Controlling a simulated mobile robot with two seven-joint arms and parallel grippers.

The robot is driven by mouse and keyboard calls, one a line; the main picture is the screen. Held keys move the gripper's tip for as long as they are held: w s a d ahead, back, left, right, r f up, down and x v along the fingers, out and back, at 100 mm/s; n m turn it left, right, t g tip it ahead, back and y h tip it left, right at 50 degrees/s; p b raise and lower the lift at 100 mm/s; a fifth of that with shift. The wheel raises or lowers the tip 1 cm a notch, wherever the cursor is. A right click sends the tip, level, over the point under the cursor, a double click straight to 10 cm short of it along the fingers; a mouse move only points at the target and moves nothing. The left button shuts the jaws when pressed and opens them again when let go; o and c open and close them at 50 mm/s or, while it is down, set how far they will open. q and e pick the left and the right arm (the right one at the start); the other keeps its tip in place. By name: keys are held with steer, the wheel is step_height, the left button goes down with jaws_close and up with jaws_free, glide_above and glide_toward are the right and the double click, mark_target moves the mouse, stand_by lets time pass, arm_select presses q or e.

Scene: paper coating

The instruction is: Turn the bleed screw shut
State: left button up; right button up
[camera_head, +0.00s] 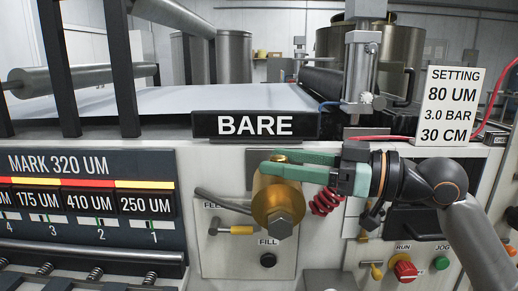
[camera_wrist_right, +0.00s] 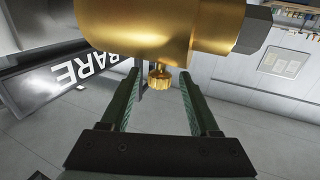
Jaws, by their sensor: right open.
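The bleed screw, a small knurled brass knob (camera_wrist_right: 160,78), sticks out from a large brass cylinder (camera_wrist_right: 140,30) in the right wrist view. In the head view the brass cylinder (camera_head: 275,200) stands on the machine's front panel with a grey hex end facing forward. My right gripper (camera_head: 270,163) reaches in from the right at the cylinder's top. Its green fingers (camera_wrist_right: 158,76) are open, one on each side of the knob, with a gap showing on both sides. In the head view the fingers mostly hide the knob. My left gripper is not in view.
A black "BARE" sign (camera_head: 256,125) stands just above the cylinder. A settings card (camera_head: 450,104) stands at the right.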

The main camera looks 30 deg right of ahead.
mark_target(259, 179)
steer(key=p+x, duration=0.1)
steer(key=x, duration=0.2)
steer(key=shift+r, duration=0.15)
steer(key=shift+w+a+p, duration=0.4)
steer(key=shift+w, duration=0.15)
jaws_close()
